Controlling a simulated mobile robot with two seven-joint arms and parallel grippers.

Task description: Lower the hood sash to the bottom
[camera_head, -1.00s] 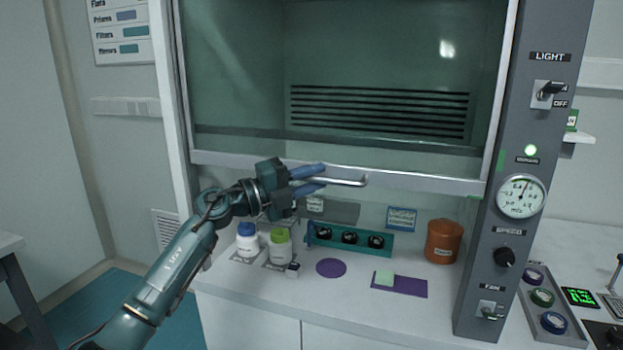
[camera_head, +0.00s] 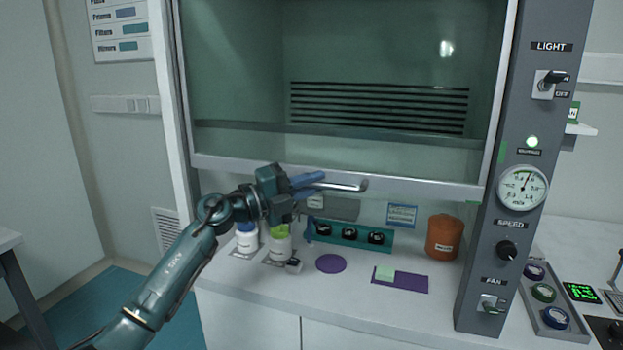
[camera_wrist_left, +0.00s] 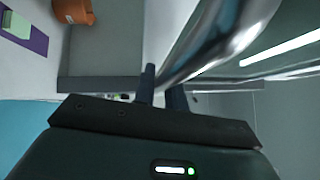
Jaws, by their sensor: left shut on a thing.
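The hood sash (camera_head: 430,187) is a glass pane with a pale bottom rail, hanging partway down with a gap between the rail and the worktop. A shiny metal bar handle (camera_head: 350,187) sits on its rail. My left gripper (camera_head: 312,185) comes in from the left and is shut on the handle. In the left wrist view the handle (camera_wrist_left: 215,40) passes between the dark fingers of the gripper (camera_wrist_left: 162,90), which hide part of it. My right gripper is in neither view.
Under the sash on the worktop (camera_head: 330,300) stand a blue-capped bottle (camera_head: 246,240), a green-capped bottle (camera_head: 279,245), a teal rack (camera_head: 350,234), an orange jar (camera_head: 443,238) and a purple mat (camera_head: 410,284). A control column (camera_head: 515,150) rises at the right.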

